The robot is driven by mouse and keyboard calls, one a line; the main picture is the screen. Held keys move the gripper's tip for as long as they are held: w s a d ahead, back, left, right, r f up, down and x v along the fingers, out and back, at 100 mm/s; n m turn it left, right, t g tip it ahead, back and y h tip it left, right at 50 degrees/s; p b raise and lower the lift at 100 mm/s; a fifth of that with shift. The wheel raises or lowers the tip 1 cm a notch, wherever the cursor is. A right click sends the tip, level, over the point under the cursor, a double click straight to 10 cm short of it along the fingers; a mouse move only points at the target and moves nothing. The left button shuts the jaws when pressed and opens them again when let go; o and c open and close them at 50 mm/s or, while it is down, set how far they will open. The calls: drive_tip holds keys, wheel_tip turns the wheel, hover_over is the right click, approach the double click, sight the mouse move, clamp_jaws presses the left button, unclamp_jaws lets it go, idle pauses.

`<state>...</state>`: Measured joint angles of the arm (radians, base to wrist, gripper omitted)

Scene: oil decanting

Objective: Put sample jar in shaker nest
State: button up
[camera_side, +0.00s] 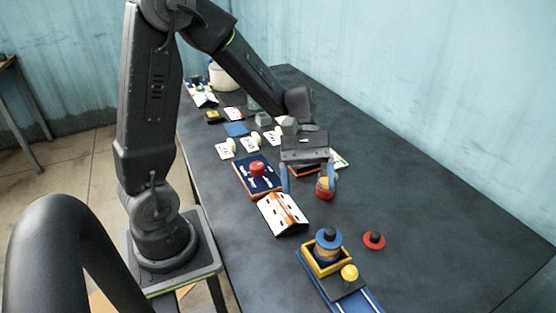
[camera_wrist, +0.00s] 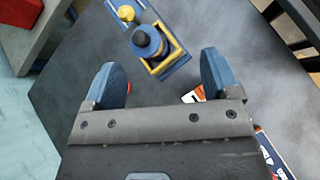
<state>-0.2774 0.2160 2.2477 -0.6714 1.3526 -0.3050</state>
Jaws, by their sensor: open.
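The sample jar appears to be the blue jar with a black top (camera_side: 328,243). It stands upright inside the yellow square frame of the shaker nest (camera_side: 309,262), at the front of the table. In the wrist view the jar (camera_wrist: 149,42) also sits within the yellow-edged nest (camera_wrist: 180,50), beyond my fingertips. My gripper (camera_side: 309,178) is open and empty, with blue fingertips wide apart. It hangs behind and above the nest, clear of the jar. The jar's lower part is hidden by the frame walls.
A yellow knob (camera_side: 349,272) stands beside the nest on the blue base. A red disc with a black knob (camera_side: 373,239) lies to its right. A red-orange round object (camera_side: 325,188) is close by my right finger. A white-orange box (camera_side: 283,212) lies between. The table's right side is clear.

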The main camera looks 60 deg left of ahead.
drive_tip(key=s+a+r+m+t+y, duration=0.1)
drive_tip(key=s+r+m+t+y, duration=0.8)
drive_tip(key=m, duration=0.2)
drive_tip(key=shift+a, duration=0.3)
